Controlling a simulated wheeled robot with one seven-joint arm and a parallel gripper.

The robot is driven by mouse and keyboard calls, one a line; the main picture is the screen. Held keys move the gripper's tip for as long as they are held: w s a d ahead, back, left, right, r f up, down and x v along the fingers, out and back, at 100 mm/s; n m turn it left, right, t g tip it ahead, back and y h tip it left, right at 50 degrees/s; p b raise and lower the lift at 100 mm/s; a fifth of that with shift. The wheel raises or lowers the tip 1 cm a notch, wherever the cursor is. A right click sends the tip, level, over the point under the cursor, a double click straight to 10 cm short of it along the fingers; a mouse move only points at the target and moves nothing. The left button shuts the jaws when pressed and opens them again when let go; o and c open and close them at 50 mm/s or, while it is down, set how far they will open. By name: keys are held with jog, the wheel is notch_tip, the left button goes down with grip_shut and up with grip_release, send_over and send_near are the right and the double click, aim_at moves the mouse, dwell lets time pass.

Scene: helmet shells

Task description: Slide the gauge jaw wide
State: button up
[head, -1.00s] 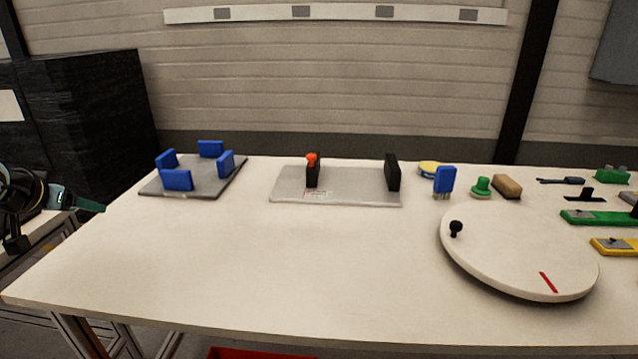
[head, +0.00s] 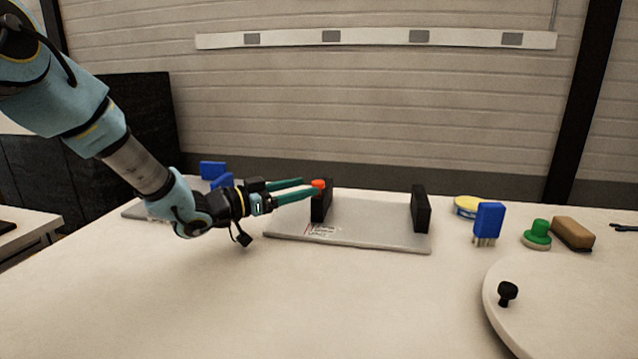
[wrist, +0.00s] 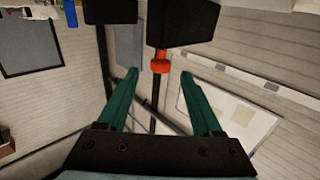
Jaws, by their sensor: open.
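The gauge is a grey plate (head: 370,234) on the table with two upright black jaws. The left jaw (head: 321,206) carries an orange-red knob (head: 319,184) near its top; the right jaw (head: 420,209) stands well apart from it. My gripper (head: 309,188) comes in from the left, its green fingers open at the knob. In the wrist view the knob (wrist: 161,62) lies between and just beyond the open fingertips, against the dark jaw (wrist: 182,22). I cannot tell whether a finger touches it.
A blue fixture (head: 213,170) stands behind my arm at the left. A yellow disc (head: 466,206), blue brush (head: 488,222), green-knobbed piece (head: 538,234) and brown block (head: 572,234) stand to the right. A turntable (head: 560,310) sits front right. The front middle is clear.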

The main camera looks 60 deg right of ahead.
aim_at(313, 185)
jog(key=x, duration=0.5)
jog(key=shift+d, duration=0.1)
grip_shut()
dwell(0.4)
dwell(0.9)
